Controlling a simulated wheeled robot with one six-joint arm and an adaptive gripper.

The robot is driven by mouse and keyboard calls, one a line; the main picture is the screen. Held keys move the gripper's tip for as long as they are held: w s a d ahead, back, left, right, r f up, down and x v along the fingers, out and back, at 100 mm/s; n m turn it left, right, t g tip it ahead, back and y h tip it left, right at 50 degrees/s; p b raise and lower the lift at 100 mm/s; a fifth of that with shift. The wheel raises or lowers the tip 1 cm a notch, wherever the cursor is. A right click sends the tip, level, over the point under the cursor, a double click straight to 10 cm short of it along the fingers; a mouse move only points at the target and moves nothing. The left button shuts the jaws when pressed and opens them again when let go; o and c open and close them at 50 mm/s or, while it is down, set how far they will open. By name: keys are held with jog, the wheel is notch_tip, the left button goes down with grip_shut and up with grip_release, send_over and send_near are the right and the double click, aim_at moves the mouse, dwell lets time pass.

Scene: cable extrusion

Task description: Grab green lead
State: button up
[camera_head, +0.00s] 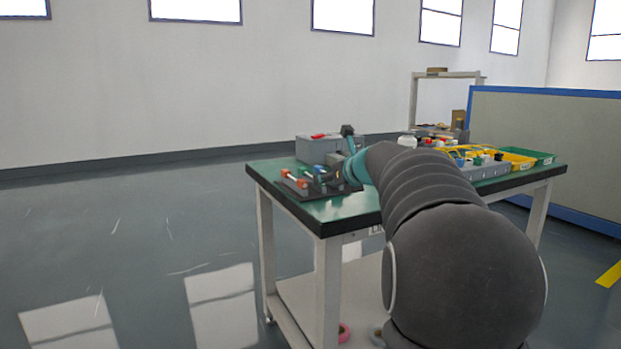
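A small green and blue part (318,169) shows on a dark fixture plate (310,193) at the left end of the table; I cannot tell whether it is the green lead. Orange-red and white parts (295,180) sit beside it on the plate. My arm reaches over the table from the lower right. My gripper (335,178) is a small dark shape past the teal wrist ring, low at the plate and close to the green and blue part. Its fingers are too small and dark to show whether they are open or hold anything.
The green-topped table (340,212) also bears a grey box (316,149) behind the plate. Yellow trays (518,160), a green tray (542,157) and a grey tray (486,171) stand at the right. My arm hides the table's middle. A partition (550,140) stands behind at right.

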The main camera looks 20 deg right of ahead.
send_near(311, 176)
jog(key=w+f, duration=0.2)
jog(key=shift+w+d+f, duration=0.1)
jog(key=shift+w+f, duration=0.25)
jog(key=shift+f, duration=0.05)
grip_shut()
